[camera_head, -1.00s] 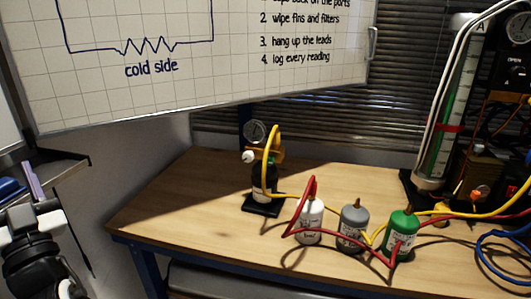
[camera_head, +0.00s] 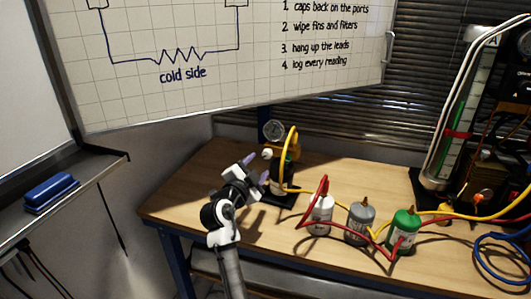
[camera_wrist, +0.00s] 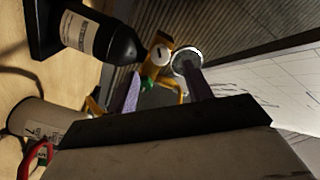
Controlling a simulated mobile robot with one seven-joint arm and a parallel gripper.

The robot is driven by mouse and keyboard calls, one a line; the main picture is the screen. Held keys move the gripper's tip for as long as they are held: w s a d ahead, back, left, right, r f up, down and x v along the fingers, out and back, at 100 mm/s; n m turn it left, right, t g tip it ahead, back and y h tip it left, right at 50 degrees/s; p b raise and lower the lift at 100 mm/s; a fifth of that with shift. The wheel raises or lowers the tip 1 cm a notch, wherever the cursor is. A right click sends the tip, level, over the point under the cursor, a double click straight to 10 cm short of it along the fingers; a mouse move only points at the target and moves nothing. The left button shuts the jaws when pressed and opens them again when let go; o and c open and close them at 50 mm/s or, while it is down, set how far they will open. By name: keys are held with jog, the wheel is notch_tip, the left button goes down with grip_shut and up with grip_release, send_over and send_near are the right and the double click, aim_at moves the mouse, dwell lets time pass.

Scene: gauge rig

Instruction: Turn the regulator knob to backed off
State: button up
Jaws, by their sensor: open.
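The regulator (camera_head: 290,152) is a brass-coloured body on top of a black bottle (camera_head: 284,182) that stands upright on a black base. A round gauge (camera_head: 274,131) sits on top, and a small white knob (camera_head: 267,153) sticks out at its left. My gripper (camera_head: 257,169) is open, just left of the bottle and close to the knob, with lavender fingertips. In the wrist view the white knob (camera_wrist: 160,54) shows a dark mark and lies ahead of the gap between my fingers (camera_wrist: 160,85). I see no contact. The gauge (camera_wrist: 187,62) is beside it.
White (camera_head: 320,214), grey (camera_head: 360,223) and green (camera_head: 404,231) bottles stand on the bench to the right, with red and yellow hoses around them. The whiteboard (camera_head: 230,75) hangs behind. The bench's front left is bare.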

aim_at(266, 156)
jog(key=p+x, duration=0.1)
jog(key=x, duration=0.5)
jog(key=shift+w+d+p, duration=0.15)
jog(key=shift+w+p, duration=0.1)
jog(key=shift+p, duration=0.1)
jog(key=c, duration=1)
jog(key=shift+f, duration=0.1)
